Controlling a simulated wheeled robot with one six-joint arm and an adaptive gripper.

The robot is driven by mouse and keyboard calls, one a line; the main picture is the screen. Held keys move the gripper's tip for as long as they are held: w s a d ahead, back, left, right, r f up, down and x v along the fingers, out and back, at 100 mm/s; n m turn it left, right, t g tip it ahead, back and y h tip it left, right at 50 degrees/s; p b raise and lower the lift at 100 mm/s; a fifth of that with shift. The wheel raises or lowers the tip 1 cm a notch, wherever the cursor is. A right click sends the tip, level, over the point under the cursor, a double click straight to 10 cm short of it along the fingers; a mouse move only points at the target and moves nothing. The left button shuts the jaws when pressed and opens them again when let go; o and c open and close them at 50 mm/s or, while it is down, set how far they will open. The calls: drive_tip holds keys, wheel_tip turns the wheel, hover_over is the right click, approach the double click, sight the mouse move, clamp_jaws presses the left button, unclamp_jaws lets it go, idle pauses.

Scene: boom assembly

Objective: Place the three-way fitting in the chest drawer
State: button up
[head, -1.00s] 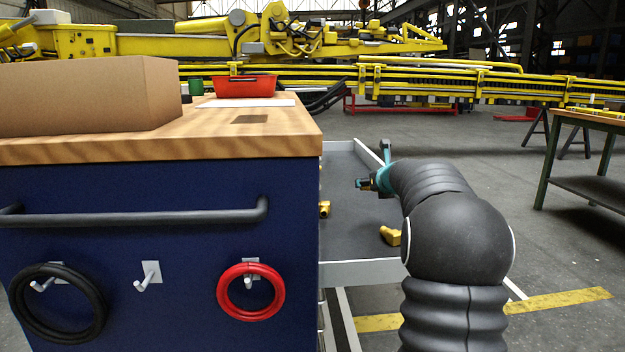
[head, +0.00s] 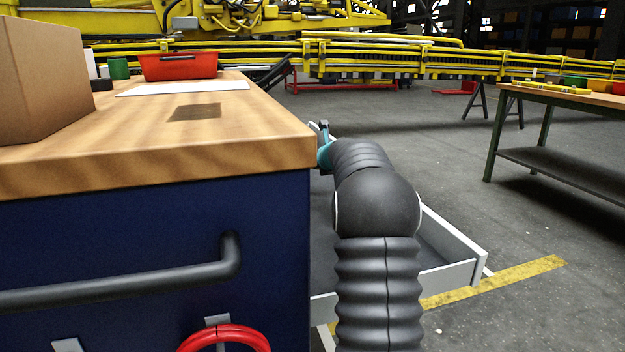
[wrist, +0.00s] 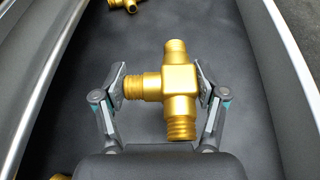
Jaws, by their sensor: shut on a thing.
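A brass-coloured three-way fitting (wrist: 180,90) is between the fingers of my gripper (wrist: 167,88) in the wrist view. The gripper is shut on it, with one finger at the end of its side branch and the other against its body. Below it is the dark floor of the open chest drawer (wrist: 85,110); I cannot tell whether the fitting touches that floor. In the head view the drawer (head: 450,245) sticks out to the right of the blue chest (head: 120,230). My arm hides the gripper's fingers and the fitting there.
Another brass fitting (wrist: 125,4) lies in the drawer at the top of the wrist view, and part of one shows at lower left. The wooden chest top carries a cardboard box (head: 40,80) and a red bin (head: 178,66). A green-legged table (head: 545,130) stands at right.

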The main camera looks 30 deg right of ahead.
hover_over(319, 184)
wheel_tip(319, 184, down, 4)
drive_tip(key=shift+s, duration=0.1)
wheel_tip(319, 184, down, 4)
drive_tip(key=shift+f+b, duration=0.1)
drive_tip(key=shift+b, duration=0.85)
drive_tip(key=o, duration=1.3)
drive_tip(key=shift+o, duration=0.2)
drive_tip(key=b+v, duration=0.1)
drive_tip(key=v, duration=1.1)
